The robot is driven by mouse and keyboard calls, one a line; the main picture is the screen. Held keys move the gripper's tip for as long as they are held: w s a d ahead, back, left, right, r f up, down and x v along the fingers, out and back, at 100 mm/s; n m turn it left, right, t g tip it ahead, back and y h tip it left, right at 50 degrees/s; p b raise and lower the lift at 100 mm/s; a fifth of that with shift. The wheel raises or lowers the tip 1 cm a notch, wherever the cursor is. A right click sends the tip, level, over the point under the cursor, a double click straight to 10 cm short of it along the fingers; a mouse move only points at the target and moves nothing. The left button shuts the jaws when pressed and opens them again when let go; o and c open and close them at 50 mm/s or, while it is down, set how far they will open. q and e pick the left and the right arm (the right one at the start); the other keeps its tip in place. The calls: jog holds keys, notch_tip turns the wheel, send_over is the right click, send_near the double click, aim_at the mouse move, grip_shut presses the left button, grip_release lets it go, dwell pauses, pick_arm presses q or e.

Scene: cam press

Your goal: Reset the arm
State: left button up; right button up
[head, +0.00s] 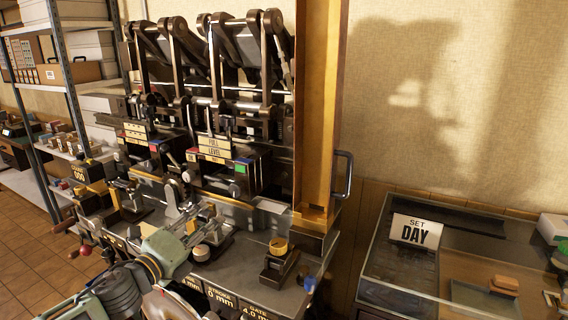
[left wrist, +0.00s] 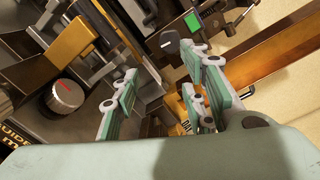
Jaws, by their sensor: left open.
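The cam press (head: 215,110) is a dark metal machine with several long upright levers and linkages, standing against the wall. It carries labels reading FULL LEVEL (head: 214,147) in the head view. My left gripper (head: 205,228) is in front of the press, over its grey bench top. In the left wrist view its two fingers (left wrist: 163,72) stand apart with nothing seen between them. A silver knob (left wrist: 66,97) with a red mark is left of the fingers, and a dark rounded lever end (left wrist: 169,42) shows beyond them. My right gripper is not seen.
A tall golden column (head: 316,110) with a dark handle (head: 343,175) stands at the press's right end. A glass case (head: 450,285) with a SET DAY sign (head: 416,231) is to the right. Metal shelves (head: 68,85) with boxes are at the left. A small yellow-topped block (head: 279,247) sits on the bench.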

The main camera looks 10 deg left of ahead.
pick_arm(q)
jog(key=s+d+f+n+g+y, duration=0.3)
jog(key=s+f+n, duration=0.5)
jog(key=f, duration=0.1)
jog(key=s+d+f+n+g+y, duration=0.2)
jog(key=s+d+f+n, duration=0.1)
jog(key=s+f+n, duration=0.6)
jog(key=s+f+n+g, duration=0.4)
jog(key=s+f, duration=0.1)
jog(key=s, duration=0.6)
jog(key=s+f+n+g, duration=0.4)
jog(key=s, duration=0.7)
notch_tip(320, 180, down, 28)
jog(key=s+g+b, duration=0.1)
jog(key=s+g, duration=0.1)
jog(key=s+a+f+g+b, duration=0.1)
jog(key=s+a+f, duration=0.1)
jog(key=s+f, duration=1.4)
jog(key=shift+s+a+f+y, duration=0.3)
jog(key=shift+a+f, duration=0.05)
jog(key=shift+f, duration=0.2)
